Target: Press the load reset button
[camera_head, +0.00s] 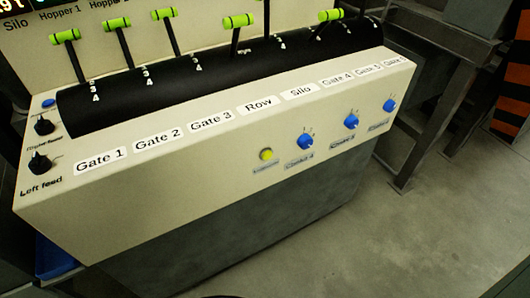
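A cream control console (200,178) fills the left and middle of the head view. A round yellow button (266,154) sits on its front face, above a small label too blurred to read. A blue button (48,103) lies on the top at the far left, above the knobs. I cannot tell from the labels which button is the load reset. My gripper is not in view, and nothing covers the yellow button.
Blue knobs (305,141), (351,121) and (389,105) line the front face to the right. Black knobs (40,163) sit at the left end. Several green-handled levers (238,20) rise from the black drum. Grey floor (400,230) is open at the lower right.

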